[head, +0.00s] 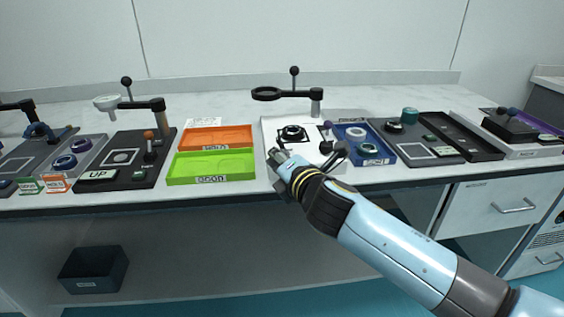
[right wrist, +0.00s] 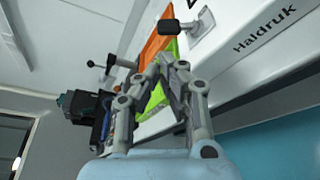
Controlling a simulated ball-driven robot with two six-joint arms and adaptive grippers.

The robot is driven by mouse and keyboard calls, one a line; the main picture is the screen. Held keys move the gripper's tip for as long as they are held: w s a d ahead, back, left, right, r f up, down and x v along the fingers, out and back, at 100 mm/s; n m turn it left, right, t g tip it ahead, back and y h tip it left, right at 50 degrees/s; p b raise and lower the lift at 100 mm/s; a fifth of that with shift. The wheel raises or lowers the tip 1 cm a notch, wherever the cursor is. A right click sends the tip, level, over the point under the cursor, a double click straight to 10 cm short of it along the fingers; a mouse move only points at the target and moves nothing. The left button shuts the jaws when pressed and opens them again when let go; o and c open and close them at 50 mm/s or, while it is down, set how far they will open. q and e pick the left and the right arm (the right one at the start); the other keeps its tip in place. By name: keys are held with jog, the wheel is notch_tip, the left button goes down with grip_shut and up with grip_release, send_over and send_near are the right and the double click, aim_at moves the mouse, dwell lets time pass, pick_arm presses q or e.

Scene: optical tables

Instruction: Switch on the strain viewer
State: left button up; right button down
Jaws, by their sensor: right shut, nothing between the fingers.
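No label in view names the strain viewer, so I cannot tell for certain which station it is. A white board (head: 272,130) with a black ring on an arm (head: 285,95) stands at the middle of the bench. A dark board (head: 135,140) with a lit-looking square, a post with an arm and an "UP" plate stands to its left. Another dark board (head: 430,152) with an outlined square stands to the right. My right gripper (head: 275,157) is shut and empty at the white board's front left corner; its fingers also show in the right wrist view (right wrist: 172,62). My left gripper is not visible.
An orange tray (head: 215,137) and a green tray (head: 211,168) lie left of my right gripper. A blue tray (head: 381,157) with rings lies to the right. A dark bin (head: 93,270) sits below the bench. The bench's back strip is mostly clear.

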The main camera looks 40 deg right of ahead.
aim_at(280, 143)
jog(key=x, duration=0.5)
dwell(0.3)
